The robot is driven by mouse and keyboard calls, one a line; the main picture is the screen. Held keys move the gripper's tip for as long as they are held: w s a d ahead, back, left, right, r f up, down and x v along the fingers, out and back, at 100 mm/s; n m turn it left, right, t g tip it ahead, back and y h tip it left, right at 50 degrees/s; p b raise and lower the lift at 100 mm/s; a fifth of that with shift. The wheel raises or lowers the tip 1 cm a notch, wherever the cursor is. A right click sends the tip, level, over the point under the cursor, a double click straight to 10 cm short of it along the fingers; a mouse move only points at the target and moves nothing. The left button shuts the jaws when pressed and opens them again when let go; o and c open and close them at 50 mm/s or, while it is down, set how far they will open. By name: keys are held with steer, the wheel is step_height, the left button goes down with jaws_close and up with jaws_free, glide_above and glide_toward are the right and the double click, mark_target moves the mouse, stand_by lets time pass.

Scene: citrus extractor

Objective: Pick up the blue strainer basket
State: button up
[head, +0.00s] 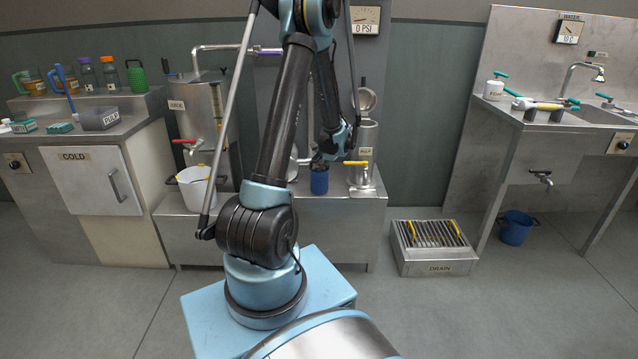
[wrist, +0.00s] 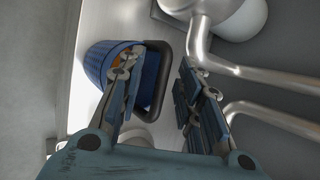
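The blue strainer basket (head: 319,182) stands on the steel bench below my gripper (head: 322,160) in the head view. In the wrist view, the basket (wrist: 97,58) is at the upper left, with a dark looped handle (wrist: 168,85) on its right side. My gripper (wrist: 157,72) is open there. Its left finger overlaps the basket's mouth and hides part of it. The handle's outer bar lies between the two fingers in the picture; I cannot tell whether either finger touches it. A bit of orange shows at the basket's mouth.
A steel cylinder with a yellow lever (head: 363,163) stands just right of the basket. Steel pipes (wrist: 250,70) run close to the right finger. A white bucket (head: 196,187) is on the bench's left. A drain box (head: 433,266) and blue bucket (head: 516,229) are on the floor.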

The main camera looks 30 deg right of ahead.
jaws_close()
steer(key=shift+r, duration=0.1)
step_height(320, 180, up, 10)
steer(key=shift+f, duration=0.1)
stand_by(0.6)
